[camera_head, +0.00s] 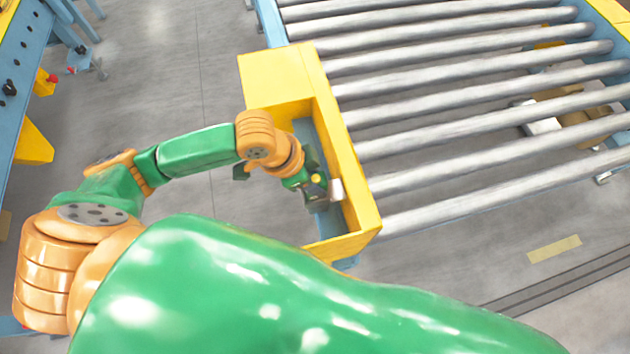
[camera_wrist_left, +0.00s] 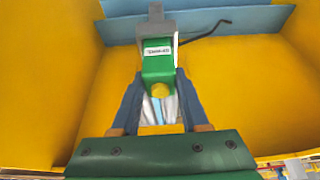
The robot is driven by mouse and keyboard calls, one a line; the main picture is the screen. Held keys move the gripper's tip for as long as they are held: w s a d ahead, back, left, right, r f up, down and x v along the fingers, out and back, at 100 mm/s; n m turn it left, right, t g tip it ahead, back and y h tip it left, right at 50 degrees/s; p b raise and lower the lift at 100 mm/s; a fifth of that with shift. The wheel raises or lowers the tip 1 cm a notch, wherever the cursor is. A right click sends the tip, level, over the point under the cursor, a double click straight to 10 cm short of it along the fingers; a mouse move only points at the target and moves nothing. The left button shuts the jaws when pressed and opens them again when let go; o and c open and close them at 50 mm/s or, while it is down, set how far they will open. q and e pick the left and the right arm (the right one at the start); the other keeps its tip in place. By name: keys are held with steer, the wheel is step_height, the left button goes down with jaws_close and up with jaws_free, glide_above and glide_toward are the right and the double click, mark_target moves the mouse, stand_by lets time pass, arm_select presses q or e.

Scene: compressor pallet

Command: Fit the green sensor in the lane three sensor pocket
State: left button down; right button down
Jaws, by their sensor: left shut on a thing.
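My left gripper (camera_head: 318,191) reaches down into an open yellow housing (camera_head: 336,130) at the side of the roller conveyor. In the left wrist view its two blue-grey fingers (camera_wrist_left: 160,78) are shut on the green sensor (camera_wrist_left: 157,66). The sensor has a white label, a yellow round spot and a grey end pointing toward a blue strip (camera_wrist_left: 215,22) between the yellow walls (camera_wrist_left: 245,95). A black cable (camera_wrist_left: 208,29) lies beside that end. I cannot tell whether the grey end touches the strip. No lane number is readable. My right gripper is not in view.
The roller conveyor (camera_head: 450,90) fills the upper right, beside the housing. A blue bench (camera_head: 22,60) with yellow parts stands at the far left. Open grey floor (camera_head: 170,60) lies between. The housing's walls stand close around my left gripper.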

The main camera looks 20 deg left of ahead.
arm_select(q)
steer(key=shift+f, duration=0.2)
steer(key=shift+f, duration=0.15)
steer(key=shift+c, duration=2.1)
jaws_free()
steer(key=p+v, duration=0.4)
steer(key=v, duration=0.8)
steer(key=shift+r, duration=0.25)
